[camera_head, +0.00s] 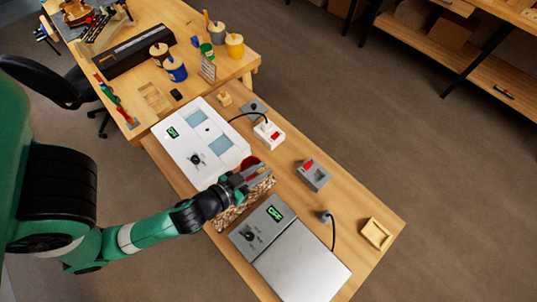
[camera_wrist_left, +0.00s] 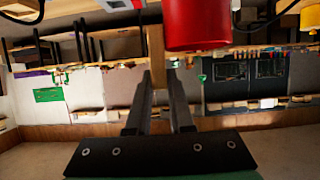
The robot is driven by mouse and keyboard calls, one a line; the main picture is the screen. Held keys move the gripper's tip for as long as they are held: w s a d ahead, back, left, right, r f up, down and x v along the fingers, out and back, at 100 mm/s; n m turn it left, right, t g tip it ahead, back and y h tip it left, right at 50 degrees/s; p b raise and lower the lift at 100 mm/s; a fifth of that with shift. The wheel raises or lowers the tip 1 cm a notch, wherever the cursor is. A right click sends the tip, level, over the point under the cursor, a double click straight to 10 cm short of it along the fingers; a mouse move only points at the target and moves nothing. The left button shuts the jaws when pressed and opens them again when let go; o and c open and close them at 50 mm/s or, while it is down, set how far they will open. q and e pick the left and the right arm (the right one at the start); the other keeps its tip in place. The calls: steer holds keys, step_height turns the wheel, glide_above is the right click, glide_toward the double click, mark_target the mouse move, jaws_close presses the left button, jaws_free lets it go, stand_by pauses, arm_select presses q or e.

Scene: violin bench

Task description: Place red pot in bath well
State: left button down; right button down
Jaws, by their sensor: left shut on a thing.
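The red pot (camera_head: 250,162) shows at the fingertips of my left gripper (camera_head: 254,175), which is shut on it and partly covers it in the head view. In the left wrist view the red pot (camera_wrist_left: 196,25) is large at the top, just right of the fingertips (camera_wrist_left: 158,75); the exact contact is hard to see. The white bath unit (camera_head: 183,157) sits on the bench, with two bluish square wells (camera_head: 220,145) and a green display. The pot is near the bath's lower right corner, apart from the nearer well. My right gripper is not in view.
A speckled brown block (camera_head: 232,214) lies below the left gripper. A grey hotplate-like unit (camera_head: 305,262) stands in front. A white box with a red switch (camera_head: 268,134), a grey box (camera_head: 313,175) and a wooden tray (camera_head: 376,234) sit to the right. Blue (camera_head: 176,70) and yellow pots (camera_head: 234,45) stand behind.

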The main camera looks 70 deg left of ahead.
arm_select(q)
steer(key=w+a+f+b, duration=0.3)
steer(key=w+a+f, duration=0.5)
steer(key=w+f, duration=0.2)
steer(key=shift+a+f+b, duration=0.2)
steer(key=shift+f+b, duration=0.1)
steer(key=shift+f, duration=0.85)
steer(key=shift+f, duration=0.1)
steer(key=c, duration=0.8)
jaws_free()
